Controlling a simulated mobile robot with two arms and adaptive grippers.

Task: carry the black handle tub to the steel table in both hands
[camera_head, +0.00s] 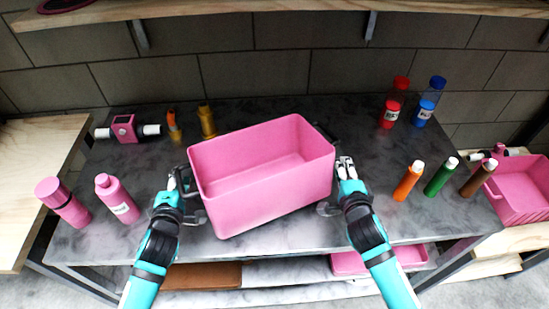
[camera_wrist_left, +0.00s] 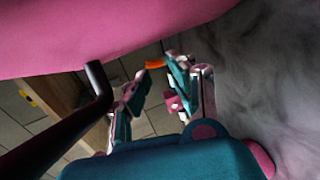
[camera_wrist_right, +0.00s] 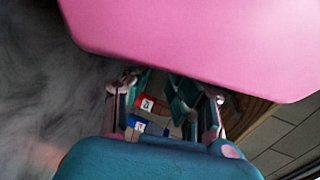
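The pink tub (camera_head: 262,190) with black handles stands, turned at an angle, on a grey marbled table (camera_head: 285,238) with a metal frame. Its left handle (camera_wrist_left: 98,90) shows as a dark bar in the left wrist view. My left gripper (camera_head: 174,181) is open at the tub's left end, with the handle beside its fingers rather than clearly between them. My right gripper (camera_head: 345,167) is open at the tub's right end, close to the wall; in the right wrist view its fingers (camera_wrist_right: 163,98) are apart. The right handle (camera_head: 324,132) is partly hidden by the tub and gripper.
Pink bottles (camera_head: 118,199) stand left; orange, green and brown bottles (camera_head: 438,177) stand right. Red and blue bottles (camera_head: 422,112), a pink fitting (camera_head: 124,129) and yellow parts (camera_head: 206,121) are behind. A pink bin (camera_head: 522,190) sits far right, a wooden surface (camera_head: 35,170) left.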

